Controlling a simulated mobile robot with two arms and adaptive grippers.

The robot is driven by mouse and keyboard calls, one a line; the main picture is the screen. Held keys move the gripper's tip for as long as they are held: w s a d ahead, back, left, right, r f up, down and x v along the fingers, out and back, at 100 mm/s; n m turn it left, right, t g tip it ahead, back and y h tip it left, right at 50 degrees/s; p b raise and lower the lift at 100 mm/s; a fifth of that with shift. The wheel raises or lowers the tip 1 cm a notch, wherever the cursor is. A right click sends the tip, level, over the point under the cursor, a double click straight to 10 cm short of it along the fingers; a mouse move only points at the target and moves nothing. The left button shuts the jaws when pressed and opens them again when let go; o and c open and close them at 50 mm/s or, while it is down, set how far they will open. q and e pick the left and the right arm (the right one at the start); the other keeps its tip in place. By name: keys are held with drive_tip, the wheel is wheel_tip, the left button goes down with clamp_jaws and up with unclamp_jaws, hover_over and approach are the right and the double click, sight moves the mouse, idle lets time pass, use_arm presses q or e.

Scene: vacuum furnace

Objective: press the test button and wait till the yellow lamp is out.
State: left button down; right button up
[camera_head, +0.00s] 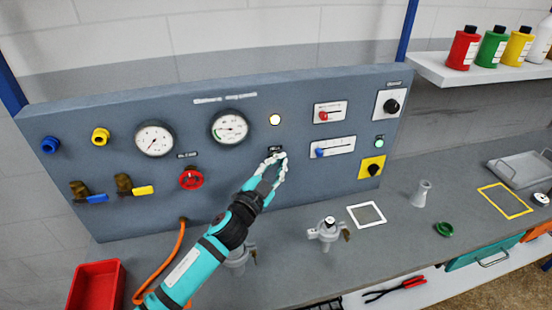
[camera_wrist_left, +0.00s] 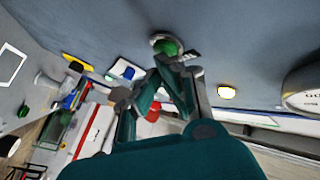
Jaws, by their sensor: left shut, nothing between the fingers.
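The yellow lamp (camera_head: 275,119) is lit on the grey panel (camera_head: 110,190), right of the gauges. It glows in the left wrist view (camera_wrist_left: 227,92). A round green button (camera_wrist_left: 166,46) with a pale rim, which I take for the test button, sits at my fingertips in the left wrist view. In the head view the fingers hide it, below a small dark label. My left gripper (camera_head: 273,158) is shut and empty, its tips at the panel. I cannot tell whether they touch or press the button. My right gripper is not in view.
Two gauges (camera_head: 230,127), a red knob (camera_head: 191,180), two sliders (camera_head: 332,148) and a green lamp (camera_head: 379,142) are on the panel. Grey fittings (camera_head: 328,230) stand on the bench below. A red bin (camera_head: 95,285) is at the left, and an orange hose (camera_head: 178,250) runs behind my arm.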

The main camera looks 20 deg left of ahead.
use_arm(q)
drive_tip(key=shift+s+d, duration=0.35)
drive_tip(key=shift+s, duration=0.2)
drive_tip(key=s+d, duration=0.1)
drive_tip(key=s, duration=0.1)
drive_tip(key=s+d, duration=0.1)
drive_tip(key=s, duration=0.1)
drive_tip(key=shift+d, duration=0.4)
drive_tip(key=shift+s+f, duration=0.1)
idle(0.5)
